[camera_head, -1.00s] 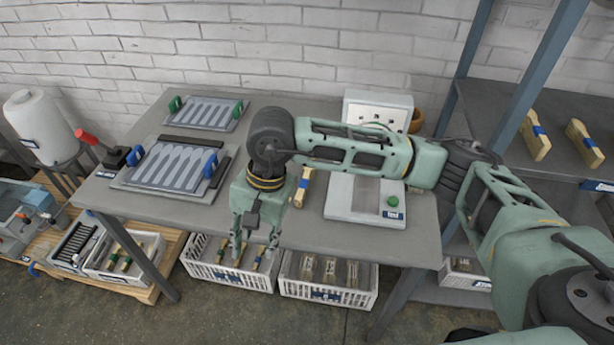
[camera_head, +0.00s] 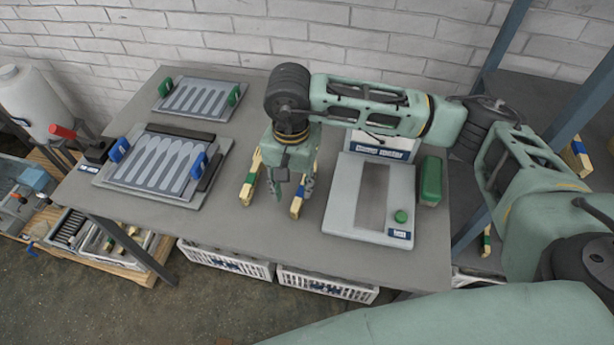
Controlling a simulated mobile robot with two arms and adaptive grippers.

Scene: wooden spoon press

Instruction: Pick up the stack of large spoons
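My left gripper is not in view.
A spoon mould with blue handles (camera_head: 155,165) and one with green handles (camera_head: 200,99) lie on the left. A white press device (camera_head: 345,215) and a green box (camera_head: 431,182) are on the right. White crates (camera_head: 225,260) stand under the table. The table front is clear.

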